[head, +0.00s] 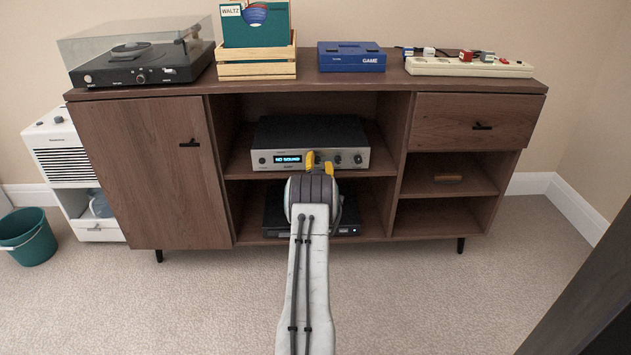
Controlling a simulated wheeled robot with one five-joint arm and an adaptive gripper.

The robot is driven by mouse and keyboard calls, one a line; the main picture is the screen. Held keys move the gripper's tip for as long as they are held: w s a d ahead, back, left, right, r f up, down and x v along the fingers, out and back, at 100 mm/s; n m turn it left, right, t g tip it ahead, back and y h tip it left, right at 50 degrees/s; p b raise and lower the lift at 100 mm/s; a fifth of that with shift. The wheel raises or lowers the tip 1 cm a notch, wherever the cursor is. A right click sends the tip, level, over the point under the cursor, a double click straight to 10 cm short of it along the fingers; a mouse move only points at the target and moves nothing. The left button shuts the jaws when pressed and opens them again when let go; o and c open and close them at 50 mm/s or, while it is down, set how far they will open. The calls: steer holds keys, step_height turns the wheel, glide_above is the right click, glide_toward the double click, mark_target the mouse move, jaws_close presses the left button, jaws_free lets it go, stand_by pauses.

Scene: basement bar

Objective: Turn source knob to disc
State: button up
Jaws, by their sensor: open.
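A silver-fronted amplifier (275,162) with a black top sits on the upper middle shelf of the wooden cabinet. Its blue-lit display (288,159) reads "NO SOUND". Several knobs are on its front panel; one knob (337,159) shows just right of my gripper, and another (358,159) is further right. I cannot read the knob labels. My gripper (318,162), with yellow fingertips, is open in front of the panel, right of the display. Its fingers hide part of the panel, and I cannot tell whether they touch a knob.
A black device (275,215) sits on the shelf below, partly hidden by my arm. A turntable (140,65), record crate (257,70), blue game box (351,57) and power strip (430,66) stand on top.

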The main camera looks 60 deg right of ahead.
steer(key=v, duration=1)
steer(key=shift+a, duration=0.25)
steer(key=shift+s, duration=0.15)
